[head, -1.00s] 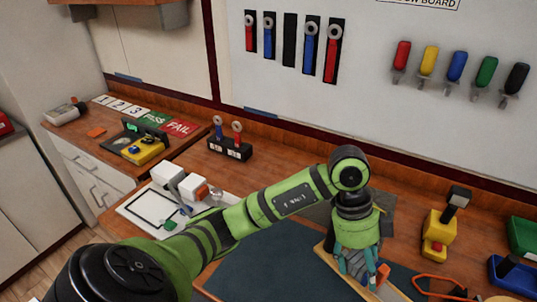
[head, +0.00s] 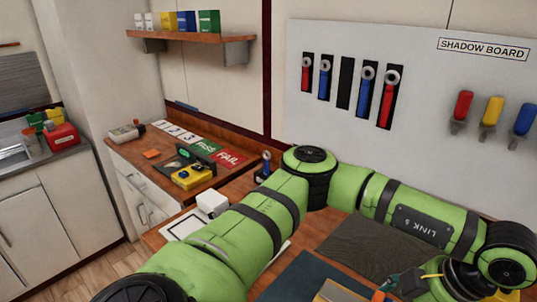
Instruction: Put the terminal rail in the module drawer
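My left arm comes in from the left and bends across the bench. My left gripper (head: 402,286) is low at the right, over the front of the bench, with teal finger parts and an orange piece beside them. The bottom edge cuts it off, so I cannot tell whether it is open or holds anything. A tan strip (head: 340,293) shows at the bottom edge beside the gripper; I cannot tell whether it is the terminal rail. White drawer fronts with handles (head: 142,198) are under the left bench; I cannot tell which is the module drawer. My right gripper is not in view.
A yellow device (head: 193,176), PASS and FAIL cards (head: 230,158) and a small orange piece (head: 151,154) lie on the left bench. A white block (head: 211,203) stands near my arm. The shadow board (head: 420,100) hangs behind. Floor (head: 112,272) is clear at lower left.

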